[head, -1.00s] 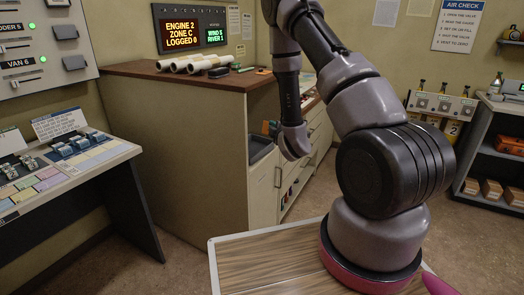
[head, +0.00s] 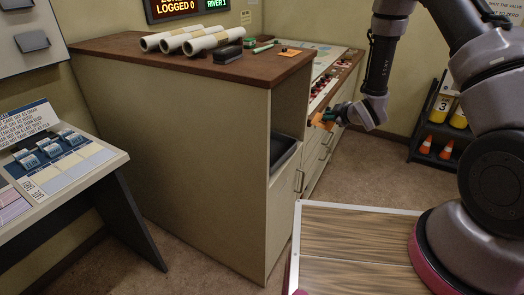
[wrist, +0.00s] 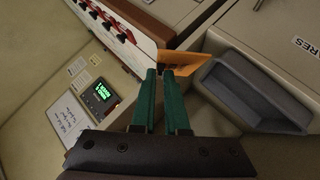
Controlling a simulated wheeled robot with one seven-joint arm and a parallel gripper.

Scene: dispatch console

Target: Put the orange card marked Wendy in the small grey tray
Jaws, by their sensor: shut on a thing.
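My gripper (head: 327,119) has green fingers and is shut on an orange card (head: 318,122), held in the air beside the cabinet. In the wrist view the card (wrist: 185,61) sticks out past the fingertips (wrist: 161,72); I cannot read a name on it. In the head view the grey tray (head: 282,155) shows at the cabinet's side, left of and below my gripper.
A cabinet (head: 190,130) with a brown top carries white paper rolls (head: 190,40), a dark case (head: 228,54) and another small orange piece (head: 290,52). A panel with red knobs (head: 325,80) lies behind my gripper. A sloped console (head: 60,165) stands at left.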

